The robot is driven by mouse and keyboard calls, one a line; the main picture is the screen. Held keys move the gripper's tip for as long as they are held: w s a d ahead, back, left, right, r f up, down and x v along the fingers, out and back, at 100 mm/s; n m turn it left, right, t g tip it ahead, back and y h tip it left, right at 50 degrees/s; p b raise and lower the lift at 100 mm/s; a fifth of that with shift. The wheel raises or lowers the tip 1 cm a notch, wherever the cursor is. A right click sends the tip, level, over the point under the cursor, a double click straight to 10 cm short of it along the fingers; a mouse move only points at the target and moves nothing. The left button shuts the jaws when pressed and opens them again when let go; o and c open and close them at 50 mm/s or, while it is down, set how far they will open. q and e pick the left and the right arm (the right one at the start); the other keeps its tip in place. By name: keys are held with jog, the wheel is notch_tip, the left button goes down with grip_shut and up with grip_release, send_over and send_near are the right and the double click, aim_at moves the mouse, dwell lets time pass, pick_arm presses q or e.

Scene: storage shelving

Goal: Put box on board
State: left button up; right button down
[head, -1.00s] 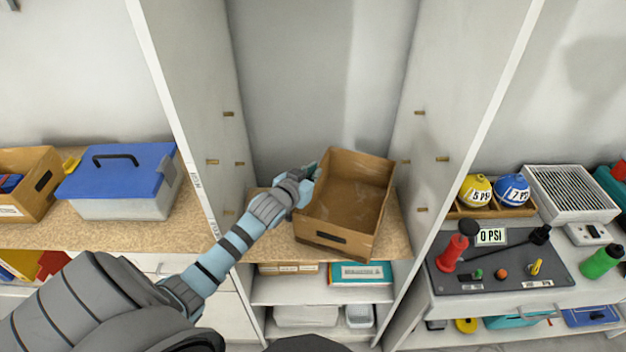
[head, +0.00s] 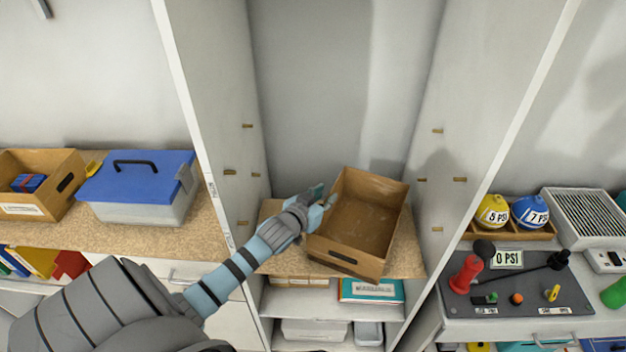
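A brown open-topped box (head: 358,225) sits in the middle bay of the shelving, on the speckled tan board (head: 408,262). It is turned at an angle, with its handled front wall towards me at the board's front edge. It looks empty. My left gripper (head: 323,196) is at the upper rim of the box's left wall. Its fingertips overlap the rim, one seeming to reach over the inside. I cannot tell whether they clamp the wall or stand apart from it. My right gripper is not in view.
Upright panels (head: 212,120) wall the bay on both sides. Below the board are a teal-and-white package (head: 372,290) and bins. To the left stand a blue-lidded case (head: 138,190) and another brown box (head: 65,185). To the right is a grey tool panel (head: 520,290).

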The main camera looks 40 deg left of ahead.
pick_arm(q)
jog(key=p+v, duration=0.1)
jog(key=v, duration=0.8)
jog(key=shift+s+r, duration=0.15)
jog(key=shift+s, duration=0.1)
jog(key=shift+w, duration=0.1)
